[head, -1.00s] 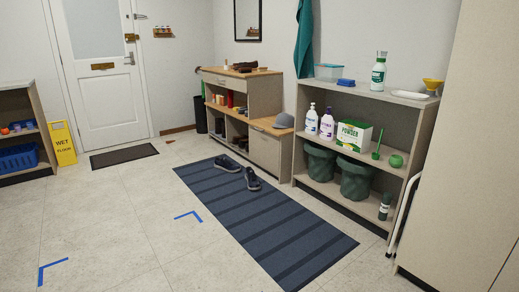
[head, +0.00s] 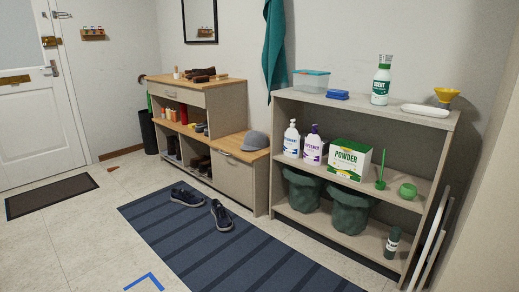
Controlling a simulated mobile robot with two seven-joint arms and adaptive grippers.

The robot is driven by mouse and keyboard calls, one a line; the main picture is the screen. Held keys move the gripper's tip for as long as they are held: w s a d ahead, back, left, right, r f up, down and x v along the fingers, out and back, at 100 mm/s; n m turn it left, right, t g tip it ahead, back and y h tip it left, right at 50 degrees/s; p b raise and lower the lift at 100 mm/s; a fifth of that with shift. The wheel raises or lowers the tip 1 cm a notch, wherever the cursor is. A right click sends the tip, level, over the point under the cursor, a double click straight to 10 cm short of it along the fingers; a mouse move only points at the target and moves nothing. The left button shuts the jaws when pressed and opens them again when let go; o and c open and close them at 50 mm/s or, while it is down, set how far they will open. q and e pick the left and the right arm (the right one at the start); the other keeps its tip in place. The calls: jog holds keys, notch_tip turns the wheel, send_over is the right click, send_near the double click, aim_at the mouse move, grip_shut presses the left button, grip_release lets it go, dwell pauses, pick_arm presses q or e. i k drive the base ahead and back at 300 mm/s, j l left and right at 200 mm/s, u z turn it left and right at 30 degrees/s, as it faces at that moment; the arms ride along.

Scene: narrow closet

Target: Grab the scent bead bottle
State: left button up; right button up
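A white bottle with a green label (head: 380,88) stands upright on the top board of the shelf unit (head: 310,97) at the right. Its label seems to read "SCENT", so it looks like the scent bead bottle. Neither of my grippers is in view.
The middle board holds two pump bottles, a powder box (head: 347,160) and a green bowl. Dark bins and a small dark green bottle (head: 392,243) stand below. A striped rug (head: 190,245) with shoes lies in front. A folded metal frame (head: 430,243) leans at the right end.

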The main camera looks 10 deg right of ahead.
aim_at(382, 79)
jog(key=i+j+z, duration=0.1)
jog(key=i+z, duration=0.15)
jog(key=z, duration=0.25)
jog(key=i+j+z, duration=0.2)
jog(key=z, duration=0.3)
jog(key=i+j+z, duration=0.15)
jog(key=z, duration=0.3)
jog(key=j, duration=0.1)
